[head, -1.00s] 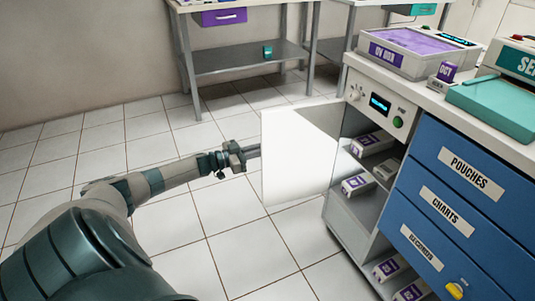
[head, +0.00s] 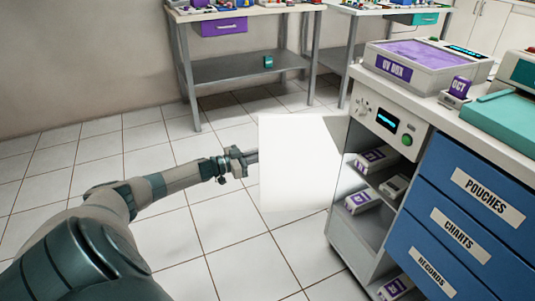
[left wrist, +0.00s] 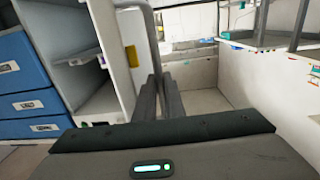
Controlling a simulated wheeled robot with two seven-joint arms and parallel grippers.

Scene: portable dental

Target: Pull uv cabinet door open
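The UV cabinet door (head: 292,178), a plain white panel, stands swung out from the cabinet in the head view, and shelves show behind it. My left gripper (head: 252,156) is at the door's free left edge, with its tips at or just behind that edge. My right gripper is out of view.
The cabinet's control panel (head: 388,121) has a lit display and a green button. Boxes (head: 374,158) stand on the shelves. Blue drawers (head: 470,210) are on the right, with a purple-topped UV box (head: 425,65) above. The tiled floor (head: 225,225) is clear around the door.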

